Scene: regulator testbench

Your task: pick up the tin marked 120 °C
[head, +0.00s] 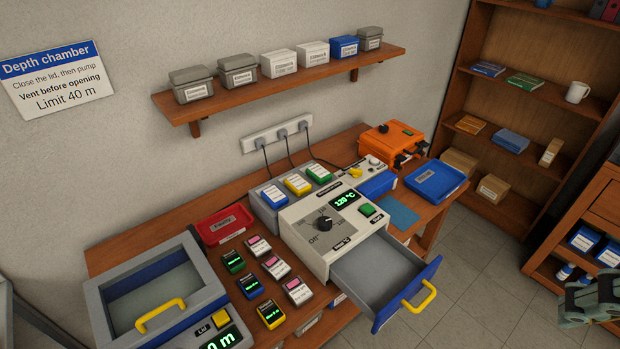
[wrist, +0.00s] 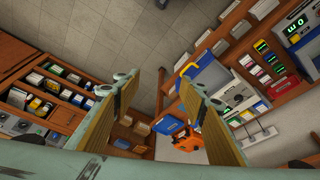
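No tin with a readable 120 °C mark shows; small labels are too fine to read. A green 120 °C display (head: 345,200) is lit on the white oven-like unit (head: 310,235), whose drawer (head: 372,270) is pulled out and looks empty. Lidded boxes stand on the wall shelf: grey ones (head: 238,71), white ones (head: 279,63) and a blue one (head: 344,47), all with small labels. My gripper (head: 595,298) is at the right edge in the head view, away from the bench. In the wrist view my gripper (wrist: 160,82) has its fingers wide apart with nothing between them.
Several small devices (head: 272,312) and labelled blocks (head: 274,266) lie left of the drawer. A red tray (head: 223,224), a lidded chamber (head: 155,290), an orange device (head: 390,140) and a blue tray (head: 436,180) share the bench. A bookcase (head: 520,100) stands right; floor (head: 470,260) is clear between.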

